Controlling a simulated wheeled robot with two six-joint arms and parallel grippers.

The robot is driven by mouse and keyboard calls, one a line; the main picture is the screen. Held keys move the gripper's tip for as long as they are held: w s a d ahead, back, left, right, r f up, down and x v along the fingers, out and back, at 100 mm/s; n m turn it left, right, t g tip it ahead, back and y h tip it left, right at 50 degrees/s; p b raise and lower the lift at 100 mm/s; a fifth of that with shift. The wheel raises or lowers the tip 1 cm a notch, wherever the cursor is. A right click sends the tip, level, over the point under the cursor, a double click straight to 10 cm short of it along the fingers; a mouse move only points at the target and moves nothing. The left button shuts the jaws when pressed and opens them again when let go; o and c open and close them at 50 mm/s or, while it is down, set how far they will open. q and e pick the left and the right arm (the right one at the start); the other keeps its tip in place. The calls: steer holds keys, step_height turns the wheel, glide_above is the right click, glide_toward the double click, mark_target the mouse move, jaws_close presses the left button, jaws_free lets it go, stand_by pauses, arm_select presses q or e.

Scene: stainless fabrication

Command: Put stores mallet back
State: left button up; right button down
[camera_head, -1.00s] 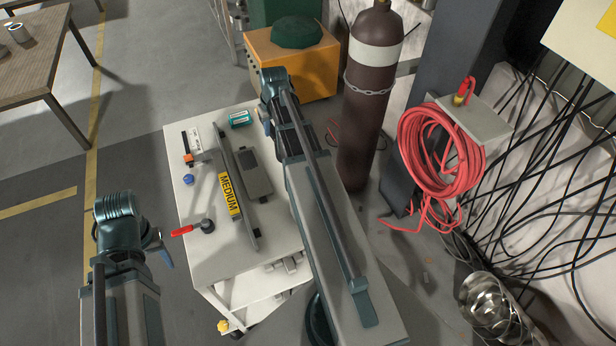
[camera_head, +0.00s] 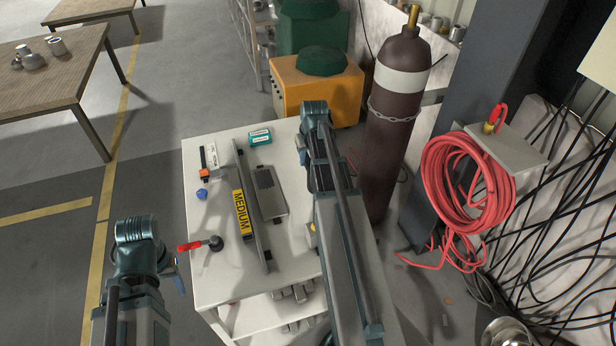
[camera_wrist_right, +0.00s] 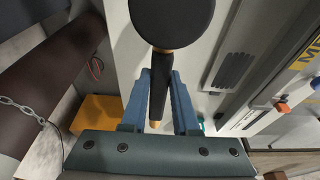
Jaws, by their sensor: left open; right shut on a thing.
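The mallet (camera_wrist_right: 172,22) shows in the right wrist view, with a round dark head, a tan collar and a black handle. My right gripper (camera_wrist_right: 160,85) is shut on its handle, between the blue fingers, with the head beyond the fingertips. In the head view my right gripper (camera_head: 317,112) is over the right side of the white cart (camera_head: 215,285), and the mallet is hidden there. My left gripper (camera_head: 178,274) is open at the cart's left, near a red-handled tool (camera_head: 190,246), apart from it.
A chained gas cylinder (camera_head: 392,125), orange machine (camera_head: 340,95) and red hose coil (camera_head: 440,170) stand beyond.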

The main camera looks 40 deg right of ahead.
steer(key=shift+s+b+x, duration=0.25)
steer(key=shift+b+x, duration=0.65)
steer(key=shift+x, duration=0.1)
steer(key=shift+s+b+x, duration=0.2)
steer(key=shift+b+x, duration=0.7)
steer(key=shift+x, duration=0.15)
steer(key=shift+a+f, duration=0.15)
steer(key=shift+f, duration=0.15)
steer(key=c, duration=0.7)
jaws_free()
steer(key=p+v, duration=1.1)
steer(key=v, duration=0.1)
steer(key=shift+s+r+p, duration=0.1)
steer(key=shift+r+p, duration=0.15)
steer(key=shift+p, duration=0.15)
steer(key=shift+f, duration=0.1)
